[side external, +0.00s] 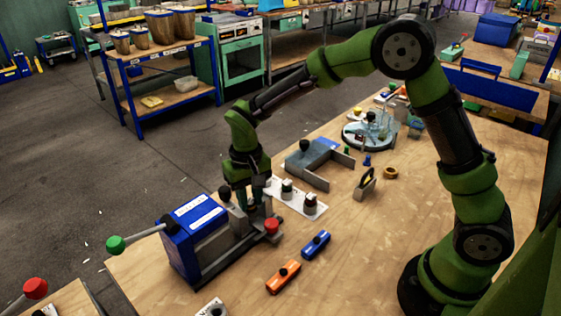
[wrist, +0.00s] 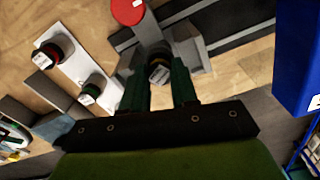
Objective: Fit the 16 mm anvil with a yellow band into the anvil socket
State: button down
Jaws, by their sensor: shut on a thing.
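My gripper (wrist: 159,80) is shut on a small dark anvil (wrist: 159,72) with a pale label on its end. The grey socket block (wrist: 186,46) of the press lies right beside and beyond the held anvil in the wrist view. Whether the anvil touches it or sits in it, I cannot tell; the fingers hide the socket in the side view.
A white rack (side external: 312,199) beside the press holds a green-banded anvil (wrist: 95,89) and a red-banded anvil (wrist: 50,52). A red knob (side external: 271,226) stands close to my gripper. Orange (side external: 283,277) and blue (side external: 316,244) blocks lie in front.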

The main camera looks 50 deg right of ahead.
jog(key=shift+f, duration=0.65)
